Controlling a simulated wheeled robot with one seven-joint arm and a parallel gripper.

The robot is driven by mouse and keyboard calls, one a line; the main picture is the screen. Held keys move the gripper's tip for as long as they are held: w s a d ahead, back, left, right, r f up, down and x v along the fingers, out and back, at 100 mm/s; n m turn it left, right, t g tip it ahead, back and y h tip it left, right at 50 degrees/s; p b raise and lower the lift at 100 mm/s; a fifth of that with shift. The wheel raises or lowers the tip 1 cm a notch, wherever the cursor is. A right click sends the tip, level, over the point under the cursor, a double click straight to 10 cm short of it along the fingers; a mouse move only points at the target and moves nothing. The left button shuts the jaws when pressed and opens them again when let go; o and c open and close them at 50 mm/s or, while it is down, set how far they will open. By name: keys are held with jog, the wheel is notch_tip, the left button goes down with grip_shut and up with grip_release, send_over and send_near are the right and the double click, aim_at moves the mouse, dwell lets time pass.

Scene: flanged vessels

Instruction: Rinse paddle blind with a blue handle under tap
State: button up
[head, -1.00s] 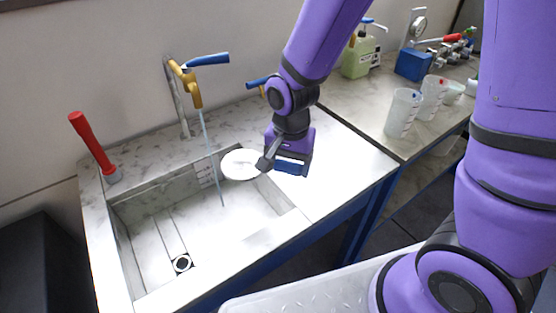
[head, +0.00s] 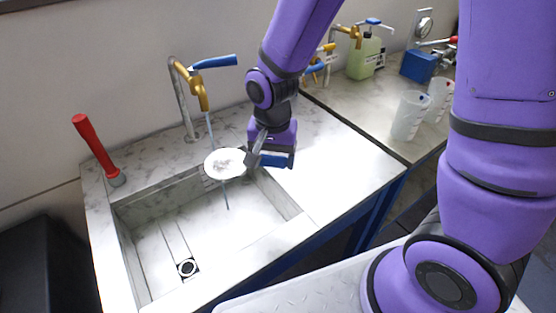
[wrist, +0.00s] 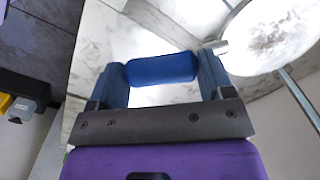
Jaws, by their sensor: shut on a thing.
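The paddle blind has a round white disc (head: 226,164) and a blue handle (head: 273,160). My gripper (wrist: 162,70) is shut on the blue handle, which lies across between its fingers in the wrist view. The disc sticks out to the left of my gripper in the head view, above the sink basin (head: 170,235). The tap (head: 195,84) is brass with a blue lever, and its water stream (head: 211,130) comes down onto the disc. Water also shows below the disc. In the wrist view the disc (wrist: 270,35) is at the upper right, its face looking wet.
A red-handled tool (head: 95,147) stands at the sink's left back corner. Clear plastic beakers (head: 408,115), a green jug (head: 365,58) and a blue block (head: 418,66) are on the bench at right. The counter right of the basin is clear.

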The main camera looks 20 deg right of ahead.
jog(key=w+a+f, duration=0.2)
jog(key=w, duration=0.7)
jog(key=shift+w+a, duration=0.15)
jog(key=shift+a, duration=0.05)
dwell(0.3)
jog(key=shift+d, duration=0.2)
dwell(0.6)
jog(key=shift+w+d, duration=0.15)
jog(key=shift+d, duration=0.2)
jog(key=shift+a, duration=0.55)
jog(key=shift+d, duration=0.6)
dwell(0.4)
